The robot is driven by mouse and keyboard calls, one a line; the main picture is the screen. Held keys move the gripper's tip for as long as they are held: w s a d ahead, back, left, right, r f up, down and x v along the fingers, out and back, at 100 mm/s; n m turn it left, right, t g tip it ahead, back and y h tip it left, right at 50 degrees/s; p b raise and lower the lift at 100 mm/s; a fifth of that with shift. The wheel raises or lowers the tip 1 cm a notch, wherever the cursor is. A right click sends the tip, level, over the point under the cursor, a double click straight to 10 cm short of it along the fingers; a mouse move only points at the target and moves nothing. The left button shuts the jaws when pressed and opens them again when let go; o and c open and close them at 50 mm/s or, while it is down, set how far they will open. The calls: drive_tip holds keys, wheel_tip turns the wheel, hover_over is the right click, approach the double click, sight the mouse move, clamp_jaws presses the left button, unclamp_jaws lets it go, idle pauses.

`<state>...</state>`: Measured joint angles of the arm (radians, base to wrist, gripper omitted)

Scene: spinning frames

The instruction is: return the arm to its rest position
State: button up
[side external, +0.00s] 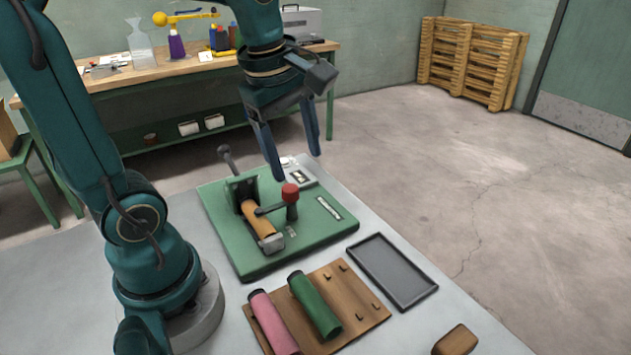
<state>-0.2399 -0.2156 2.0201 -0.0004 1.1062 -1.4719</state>
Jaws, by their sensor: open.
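My gripper (296,165) hangs in the air above the green machine base (323,236), with its two long fingers apart and nothing between them. Below it on the base are a small frame with a dark-knobbed lever (228,160), an orange-brown cylinder (258,219) lying on its side, and a red-topped post (291,200) with an arm reaching toward the cylinder. The fingertips appear just above the red knob in the picture; I cannot tell the exact gap.
A wooden rack (372,322) holds a pink roll (272,325) and a green roll (314,305). An empty grey tray (436,287) and a brown block (455,341) lie to the right. A cluttered workbench (140,74) and a pallet (471,62) stand behind. The right floor is clear.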

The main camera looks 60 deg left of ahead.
drive_tip(key=s+d+f+m+t, duration=0.1)
drive_tip(key=s+d+m+t, duration=0.2)
drive_tip(key=m, duration=1.6)
drive_tip(key=s+d, duration=0.2)
drive_tip(key=s, duration=0.1)
drive_tip(key=shift+f+m+h, duration=0.2)
drive_tip(key=shift+m+h, duration=0.1)
